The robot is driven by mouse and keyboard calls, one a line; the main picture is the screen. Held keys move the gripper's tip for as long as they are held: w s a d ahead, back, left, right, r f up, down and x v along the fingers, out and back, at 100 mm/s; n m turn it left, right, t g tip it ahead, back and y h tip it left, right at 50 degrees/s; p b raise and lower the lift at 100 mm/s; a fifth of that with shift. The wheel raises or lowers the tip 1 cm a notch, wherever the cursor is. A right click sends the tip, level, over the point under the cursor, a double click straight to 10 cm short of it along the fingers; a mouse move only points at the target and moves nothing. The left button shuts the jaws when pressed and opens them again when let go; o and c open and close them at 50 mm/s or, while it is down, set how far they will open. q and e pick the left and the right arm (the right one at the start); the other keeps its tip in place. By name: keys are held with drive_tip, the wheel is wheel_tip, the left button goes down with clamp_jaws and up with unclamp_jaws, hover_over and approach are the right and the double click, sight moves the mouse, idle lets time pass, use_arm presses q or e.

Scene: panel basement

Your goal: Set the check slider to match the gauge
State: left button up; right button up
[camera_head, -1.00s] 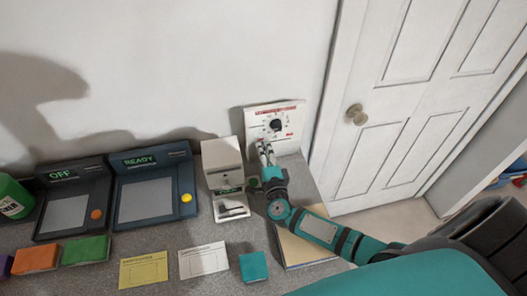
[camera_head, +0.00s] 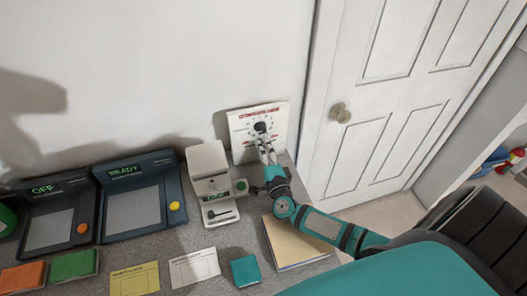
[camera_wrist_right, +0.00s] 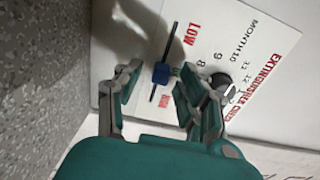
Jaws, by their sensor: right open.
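The white check panel (camera_head: 240,125) stands against the wall at the back of the counter. The wrist view shows its red lettering, a black month knob (camera_wrist_right: 221,84) and a dark slider rail (camera_wrist_right: 170,45) between LOW and HIGH. The blue slider (camera_wrist_right: 161,73) sits partway along the rail, nearer HIGH. My right gripper (camera_head: 264,147) is at the panel's lower part. In the wrist view its open fingers (camera_wrist_right: 162,84) lie on either side of the blue slider; I cannot tell whether they touch it. My left gripper is not in view. No gauge face is readable.
A white device (camera_head: 208,163) stands just left of my right gripper. Two dark consoles (camera_head: 133,208) are further left. Cards, coloured blocks and a tan folder (camera_head: 293,245) lie along the counter. A white door (camera_head: 375,170) is at the right.

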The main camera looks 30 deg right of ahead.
drive_tip(key=v, duration=1.2)
